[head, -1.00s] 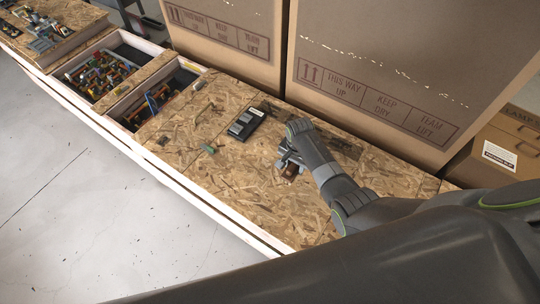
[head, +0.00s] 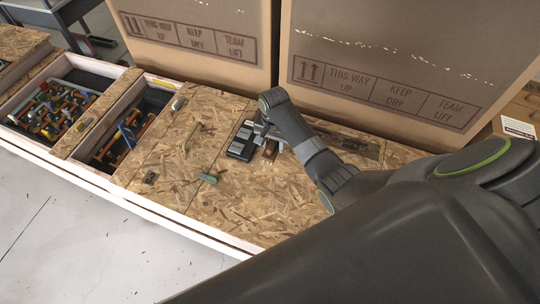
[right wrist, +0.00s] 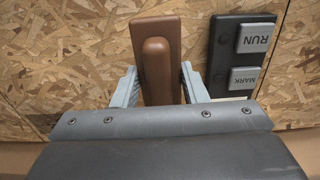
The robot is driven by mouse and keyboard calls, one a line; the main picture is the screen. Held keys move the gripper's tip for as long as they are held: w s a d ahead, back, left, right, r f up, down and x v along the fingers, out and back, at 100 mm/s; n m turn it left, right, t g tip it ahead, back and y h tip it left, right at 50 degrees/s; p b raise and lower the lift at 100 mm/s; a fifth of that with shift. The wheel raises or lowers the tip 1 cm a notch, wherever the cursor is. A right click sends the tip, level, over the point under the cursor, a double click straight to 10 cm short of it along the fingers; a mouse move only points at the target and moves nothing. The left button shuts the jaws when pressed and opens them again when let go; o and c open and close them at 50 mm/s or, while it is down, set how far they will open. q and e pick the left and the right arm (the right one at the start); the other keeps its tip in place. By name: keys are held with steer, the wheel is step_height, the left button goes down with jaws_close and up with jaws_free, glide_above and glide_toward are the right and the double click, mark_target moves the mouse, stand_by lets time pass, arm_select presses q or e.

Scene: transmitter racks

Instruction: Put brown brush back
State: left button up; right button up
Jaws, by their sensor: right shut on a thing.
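The brown brush (head: 270,150), with a rounded brown handle, is beside a dark button panel on the chipboard top. It shows clearly in the right wrist view (right wrist: 155,40). My right gripper (right wrist: 157,80) is shut on the brush, one finger on each side of it. In the head view my right gripper (head: 264,137) hides part of the brush. I cannot tell whether the brush touches the board. My left gripper is not in view.
The dark panel (head: 236,150) has buttons marked RUN and MARK. A green-ended item (head: 208,178) and small pieces lie left of it. Open bins (head: 101,180) with coloured parts are at left. Large cardboard boxes (head: 390,40) stand behind. A dark long object (head: 345,141) lies right of the gripper.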

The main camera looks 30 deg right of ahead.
mark_target(273, 152)
step_height(273, 152, down, 2)
steer(key=shift+f, duration=0.1)
steer(key=shift+f+b, duration=0.45)
steer(key=shift+f, duration=1.65)
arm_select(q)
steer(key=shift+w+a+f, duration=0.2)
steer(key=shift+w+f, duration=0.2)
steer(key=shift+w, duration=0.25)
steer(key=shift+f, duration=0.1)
arm_select(e)
steer(key=shift+f, duration=0.1)
steer(key=o, duration=0.9)
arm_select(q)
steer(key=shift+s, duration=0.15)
arm_select(e)
steer(key=shift+o, duration=0.2)
steer(key=shift+r, duration=0.65)
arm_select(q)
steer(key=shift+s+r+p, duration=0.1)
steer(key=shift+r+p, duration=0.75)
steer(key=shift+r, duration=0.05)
arm_select(e)
step_height(273, 152, up, 11)
